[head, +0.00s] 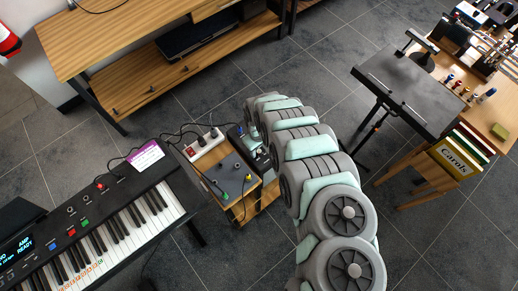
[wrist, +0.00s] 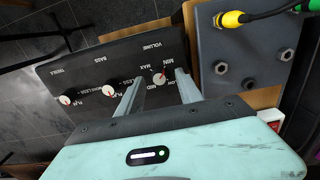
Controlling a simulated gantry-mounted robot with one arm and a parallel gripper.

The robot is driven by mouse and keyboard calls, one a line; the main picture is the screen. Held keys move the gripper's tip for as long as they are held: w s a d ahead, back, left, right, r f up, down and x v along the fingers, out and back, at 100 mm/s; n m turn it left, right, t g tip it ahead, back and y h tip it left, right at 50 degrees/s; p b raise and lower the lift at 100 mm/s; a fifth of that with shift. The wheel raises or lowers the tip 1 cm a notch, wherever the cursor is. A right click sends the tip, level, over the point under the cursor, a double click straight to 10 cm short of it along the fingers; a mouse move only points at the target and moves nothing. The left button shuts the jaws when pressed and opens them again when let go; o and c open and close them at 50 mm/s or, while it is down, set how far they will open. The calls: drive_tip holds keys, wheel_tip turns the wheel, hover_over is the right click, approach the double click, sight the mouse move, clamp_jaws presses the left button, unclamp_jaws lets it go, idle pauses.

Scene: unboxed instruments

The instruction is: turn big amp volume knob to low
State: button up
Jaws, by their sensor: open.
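The big amp's black control panel (wrist: 85,75) shows upside down in the wrist view, with knobs labelled treble, bass and volume. The volume knob (wrist: 159,79) is a small pale dial with MIN, MAX, LOW and MID printed around it. Its exact pointer direction is too small to read surely. My gripper (wrist: 159,76) is open, with one finger on either side of the volume knob. I cannot tell whether either finger touches it. In the head view my arm hides most of the amp and the gripper.
A grey pedal box (wrist: 245,60) with a yellow plug (wrist: 232,19) lies close to the right of the amp. The bass knob (wrist: 109,91) is just left of my gripper. In the head view a keyboard (head: 100,230) stands left and a dark stand (head: 400,85) right.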

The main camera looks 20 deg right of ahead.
drive_tip(key=shift+f, duration=0.5)
drive_tip(key=shift+c, duration=0.3)
clamp_jaws()
